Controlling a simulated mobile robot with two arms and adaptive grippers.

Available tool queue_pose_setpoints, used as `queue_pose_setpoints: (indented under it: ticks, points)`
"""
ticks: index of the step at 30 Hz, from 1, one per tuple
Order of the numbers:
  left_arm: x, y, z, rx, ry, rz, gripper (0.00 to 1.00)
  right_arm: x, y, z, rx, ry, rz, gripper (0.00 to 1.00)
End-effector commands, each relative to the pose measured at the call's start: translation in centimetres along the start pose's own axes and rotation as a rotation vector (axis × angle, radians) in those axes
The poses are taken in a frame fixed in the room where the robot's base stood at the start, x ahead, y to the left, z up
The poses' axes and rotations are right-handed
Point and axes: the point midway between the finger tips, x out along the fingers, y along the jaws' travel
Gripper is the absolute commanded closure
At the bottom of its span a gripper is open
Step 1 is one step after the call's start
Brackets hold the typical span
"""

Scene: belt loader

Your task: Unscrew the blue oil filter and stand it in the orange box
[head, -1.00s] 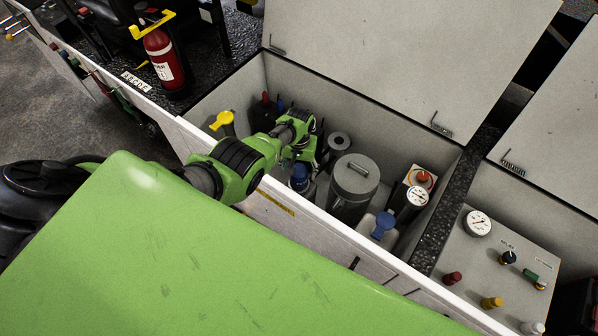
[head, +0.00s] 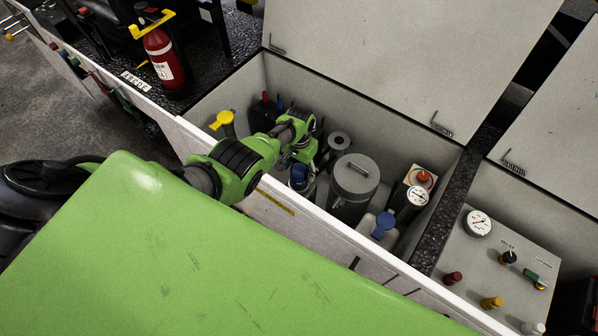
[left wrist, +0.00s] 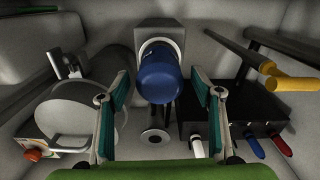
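The blue oil filter (head: 299,174) is inside the open grey compartment, close to its front wall. In the left wrist view the blue filter (left wrist: 159,84) hangs on a grey mount (left wrist: 160,36). My left gripper (head: 308,160) reaches over the front wall and down beside the filter. In the left wrist view my left gripper (left wrist: 159,84) is open, one finger on each side of the filter, with a visible gap on both sides. My right gripper is not in view. No orange box shows in these frames.
A yellow-topped item (head: 222,121) is at the left. The compartment's front wall (head: 330,221) runs under my arm. A fire extinguisher (head: 164,60) stands outside.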

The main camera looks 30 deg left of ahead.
Motion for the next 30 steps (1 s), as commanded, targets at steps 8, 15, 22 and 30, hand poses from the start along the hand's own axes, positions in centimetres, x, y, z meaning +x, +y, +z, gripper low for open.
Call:
queue_pose_setpoints:
  ticks: [8, 15, 22, 30]
  points:
    - [0.08, -0.02, 0.1, -0.001, -0.002, 0.0, 0.5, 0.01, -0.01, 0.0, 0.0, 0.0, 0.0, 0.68]
    - [0.01, -0.03, 0.01, -0.001, 0.0, 0.0, 0.94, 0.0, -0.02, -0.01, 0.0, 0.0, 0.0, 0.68]
    - [-0.07, 0.0, 0.0, -0.206, 0.0, 0.001, 0.94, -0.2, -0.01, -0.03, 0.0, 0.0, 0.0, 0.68]
    - [-0.07, 0.02, -0.03, -0.598, 0.0, 0.001, 0.94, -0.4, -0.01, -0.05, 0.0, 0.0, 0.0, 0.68]
